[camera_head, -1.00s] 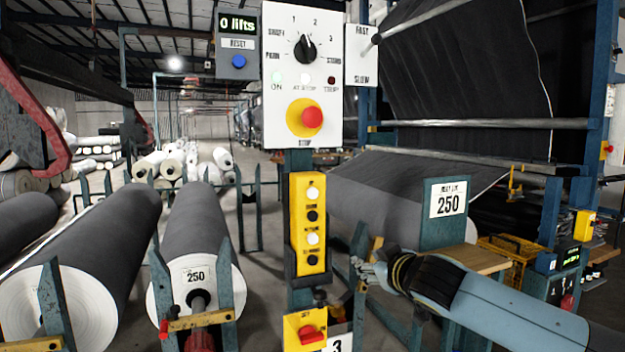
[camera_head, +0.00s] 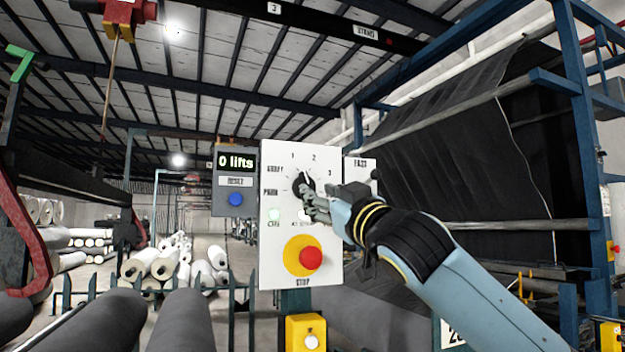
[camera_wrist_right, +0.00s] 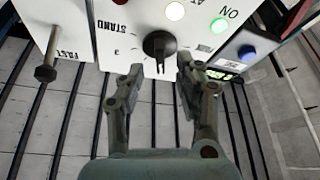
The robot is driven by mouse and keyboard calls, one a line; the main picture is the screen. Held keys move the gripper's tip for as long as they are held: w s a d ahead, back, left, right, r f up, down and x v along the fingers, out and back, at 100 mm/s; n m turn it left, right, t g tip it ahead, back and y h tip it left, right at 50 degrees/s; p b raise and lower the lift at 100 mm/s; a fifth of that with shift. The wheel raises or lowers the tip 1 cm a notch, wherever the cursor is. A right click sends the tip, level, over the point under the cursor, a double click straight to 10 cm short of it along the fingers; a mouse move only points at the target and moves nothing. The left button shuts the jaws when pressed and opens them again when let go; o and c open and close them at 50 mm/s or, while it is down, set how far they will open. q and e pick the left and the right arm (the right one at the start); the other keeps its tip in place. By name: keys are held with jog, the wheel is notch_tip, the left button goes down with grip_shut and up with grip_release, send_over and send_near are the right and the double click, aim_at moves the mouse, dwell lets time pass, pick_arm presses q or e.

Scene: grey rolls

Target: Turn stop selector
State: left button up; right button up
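The stop selector (camera_head: 303,183) is a black knob on the white control panel (camera_head: 270,240), with marks SHAFT, PARK, 1, 2 and 3 around it. Its pointer is up, near 1 and 2; I cannot tell the exact mark. My right gripper (camera_head: 312,202) is at the knob's lower right in the head view. In the right wrist view the knob (camera_wrist_right: 160,46) shows upside down between the fingertips of my open gripper (camera_wrist_right: 158,72). Gaps show on both sides, so the fingers look apart from it. My left gripper is not in view.
A red stop button (camera_head: 311,258) on a yellow disc sits below the knob. A grey counter box (camera_head: 235,182) reading "0 lifts" with a blue reset button is at the left. A FAST/SLOW lever panel (camera_head: 361,167) stands close at the right. The green ON lamp (camera_head: 274,214) is lit.

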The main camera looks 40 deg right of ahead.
jog(key=shift+p+x, duration=0.5)
jog(key=shift+x, duration=1.35)
grip_shut()
